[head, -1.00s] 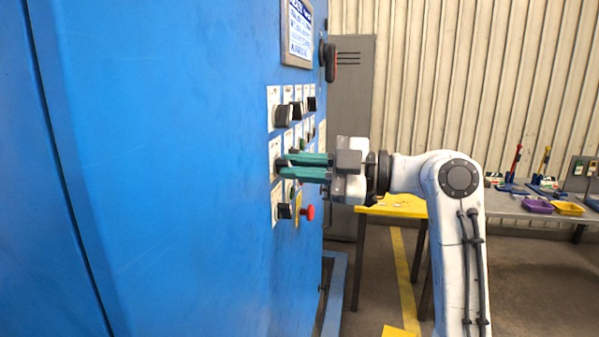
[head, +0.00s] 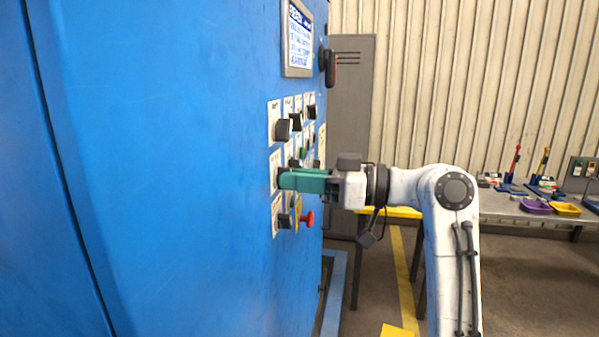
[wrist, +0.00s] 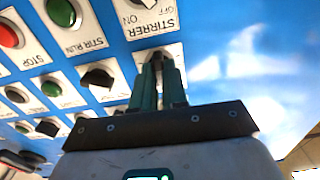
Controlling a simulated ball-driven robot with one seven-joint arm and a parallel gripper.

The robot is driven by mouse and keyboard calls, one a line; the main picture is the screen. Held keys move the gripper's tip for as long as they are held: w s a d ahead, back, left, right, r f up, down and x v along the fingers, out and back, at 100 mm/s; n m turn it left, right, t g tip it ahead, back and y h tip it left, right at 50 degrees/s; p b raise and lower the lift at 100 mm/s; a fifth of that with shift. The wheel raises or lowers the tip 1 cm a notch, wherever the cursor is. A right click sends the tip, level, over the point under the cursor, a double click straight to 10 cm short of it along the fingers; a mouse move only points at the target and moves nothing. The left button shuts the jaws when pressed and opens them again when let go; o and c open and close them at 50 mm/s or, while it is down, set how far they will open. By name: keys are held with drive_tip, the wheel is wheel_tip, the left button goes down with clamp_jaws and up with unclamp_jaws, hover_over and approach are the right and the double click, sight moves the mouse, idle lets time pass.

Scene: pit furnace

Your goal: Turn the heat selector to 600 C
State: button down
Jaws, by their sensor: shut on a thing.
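My gripper (head: 283,179) has its teal fingers at the blue furnace's control panel, in the left column's middle row. In the wrist view my gripper (wrist: 158,68) is shut on a dark knob (wrist: 157,57), which lies between the fingertips on a white plate (wrist: 174,50). The fingers hide most of this knob and its markings, so I cannot read its setting or confirm its label as the heat selector.
A STIRRER switch plate (wrist: 150,18) adjoins the held knob. Another black knob (head: 283,130) is above, and a red mushroom button (head: 307,219) sticks out below right. A yellow-topped table (head: 402,212) stands behind my arm.

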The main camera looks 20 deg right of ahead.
drive_tip(key=shift+m+p, duration=0.55)
drive_tip(key=shift+m, duration=0.65)
drive_tip(key=shift+f, duration=0.1)
drive_tip(key=c, duration=1.2)
unclamp_jaws()
drive_tip(key=shift+o, duration=0.2)
drive_tip(key=b+v, duration=0.3)
drive_tip(key=v, duration=0.7)
drive_tip(key=shift+s+d, duration=0.2)
drive_tip(key=shift+d, duration=0.15)
